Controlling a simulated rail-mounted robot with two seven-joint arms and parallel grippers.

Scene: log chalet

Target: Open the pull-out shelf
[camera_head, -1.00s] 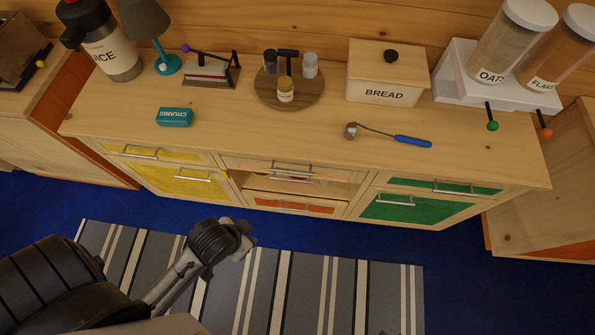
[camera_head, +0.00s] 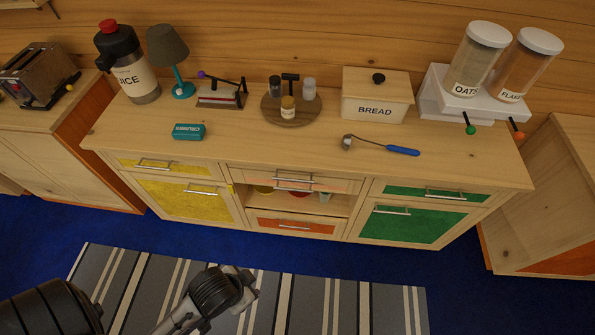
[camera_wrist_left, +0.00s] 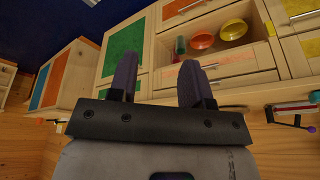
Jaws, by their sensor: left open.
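The wooden cabinet (camera_head: 240,150) has a middle section with a top front panel (camera_head: 262,176), and two bar handles (camera_head: 294,188) sit close together there. Below is an open compartment holding bowls, with an orange drawer (camera_head: 293,226) under it. I cannot tell which part is the pull-out shelf; all fronts look closed. My left gripper (camera_head: 248,284) is over the striped rug in front of the cabinet, apart from it. In the left wrist view the open fingers (camera_wrist_left: 158,75) hold nothing, and the cabinet appears upside down, with the compartment and its bowls (camera_wrist_left: 202,39) beyond.
Yellow fronts (camera_head: 165,200) are on the left and green fronts (camera_head: 410,222) on the right. The top bears a bread box (camera_head: 374,104), a ladle (camera_head: 380,146), a round tray, a lamp and a juice jug. The striped rug (camera_head: 330,290) is clear.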

